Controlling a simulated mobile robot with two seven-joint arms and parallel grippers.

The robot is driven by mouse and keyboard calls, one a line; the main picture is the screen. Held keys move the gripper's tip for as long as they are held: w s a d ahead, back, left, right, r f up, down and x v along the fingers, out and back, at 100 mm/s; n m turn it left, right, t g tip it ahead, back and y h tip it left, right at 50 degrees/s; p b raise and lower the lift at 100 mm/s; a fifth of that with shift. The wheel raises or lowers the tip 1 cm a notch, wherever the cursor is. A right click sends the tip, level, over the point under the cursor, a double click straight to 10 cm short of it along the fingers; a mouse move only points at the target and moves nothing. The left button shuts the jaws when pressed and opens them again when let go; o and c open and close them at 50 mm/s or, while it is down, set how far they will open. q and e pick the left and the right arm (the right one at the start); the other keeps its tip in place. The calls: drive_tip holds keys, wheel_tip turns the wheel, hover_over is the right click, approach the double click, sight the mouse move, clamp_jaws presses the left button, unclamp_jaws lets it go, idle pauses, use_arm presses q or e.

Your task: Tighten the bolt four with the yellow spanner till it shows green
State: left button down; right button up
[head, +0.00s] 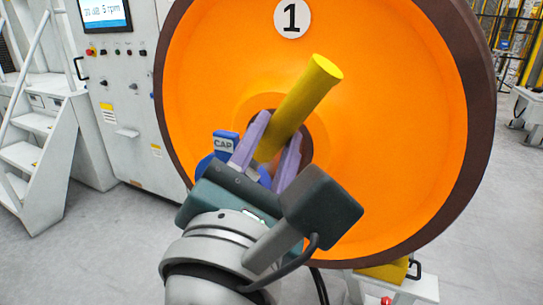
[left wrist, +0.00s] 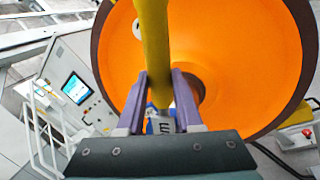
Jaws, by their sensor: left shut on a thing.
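My left gripper (head: 278,132) is shut on the yellow spanner (head: 312,84), a thick yellow bar that slants up and right in the head view. In the left wrist view the spanner (left wrist: 155,40) rises between the two purple fingers. The gripper is in front of the hub of the large orange wheel (head: 400,110), which has a dark brown rim and a white disc marked 1. The gripper and spanner cover much of the hub, so bolt four and the spanner's working end are hidden. No green shows on a bolt. My right gripper is out of view.
A blue part marked CAP (head: 226,143) shows just left of my gripper, near the hub. A grey control cabinet (head: 130,100) with a screen and white steps (head: 35,155) stand at the left. A low stand (head: 410,288) is at the lower right. Open floor lies right of the wheel.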

use_arm(q)
drive_tip(key=shift+s+a, duration=0.1)
drive_tip(key=shift+s, duration=0.1)
drive_tip(key=shift+s+a, duration=0.25)
drive_tip(key=shift+s, duration=0.5)
drive_tip(key=shift+s+a, duration=0.3)
drive_tip(key=shift+s, duration=0.45)
drive_tip(key=shift+s+a, duration=0.25)
drive_tip(key=shift+s, duration=0.5)
